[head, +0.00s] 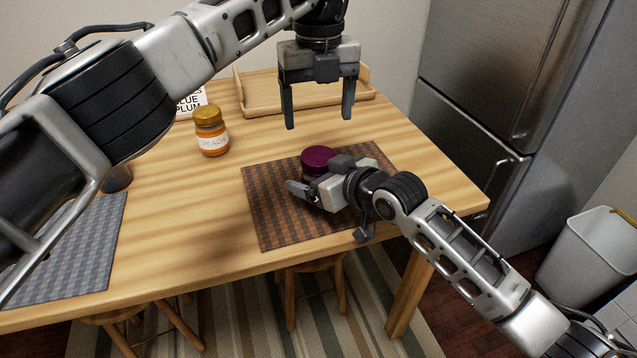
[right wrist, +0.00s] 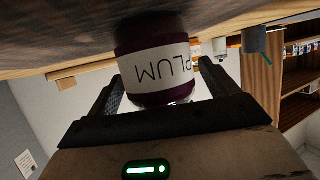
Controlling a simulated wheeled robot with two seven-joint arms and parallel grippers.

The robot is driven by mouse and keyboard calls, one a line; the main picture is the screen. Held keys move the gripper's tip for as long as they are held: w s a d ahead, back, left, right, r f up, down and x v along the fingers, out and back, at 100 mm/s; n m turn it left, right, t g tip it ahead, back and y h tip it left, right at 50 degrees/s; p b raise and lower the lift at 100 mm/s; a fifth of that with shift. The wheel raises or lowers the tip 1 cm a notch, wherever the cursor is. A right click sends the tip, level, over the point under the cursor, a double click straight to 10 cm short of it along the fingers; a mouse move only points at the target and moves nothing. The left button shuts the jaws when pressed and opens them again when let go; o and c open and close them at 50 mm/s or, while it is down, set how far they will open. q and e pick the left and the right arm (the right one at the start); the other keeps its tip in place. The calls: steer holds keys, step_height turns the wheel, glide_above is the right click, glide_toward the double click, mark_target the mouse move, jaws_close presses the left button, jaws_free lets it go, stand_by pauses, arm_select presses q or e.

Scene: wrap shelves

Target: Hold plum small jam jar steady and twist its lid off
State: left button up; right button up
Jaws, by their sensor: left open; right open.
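The plum jar stands on the brown checked placemat (head: 270,217). Its purple lid (head: 318,158) shows in the head view, and the jar body is mostly hidden there by my right gripper. In the right wrist view the jar (right wrist: 150,40) appears upside down, with a white PLUM label, between the two fingers. My right gripper (head: 312,190) is low beside the jar with its fingers open around it; I cannot see contact. My left gripper (head: 319,115) is open and empty, pointing down above the table, higher than and behind the jar.
A peach jar (head: 211,138) with a gold lid stands left of the placemat. A wooden tray (head: 262,106) and a printed card (head: 190,103) are at the back. A grey placemat (head: 75,240) lies at left. A fridge (head: 475,90) and white bin (head: 590,255) are right, off the table.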

steer(key=shift+w+a+f, duration=0.15)
steer(key=shift+w+a, duration=0.1)
steer(key=shift+c, duration=0.4)
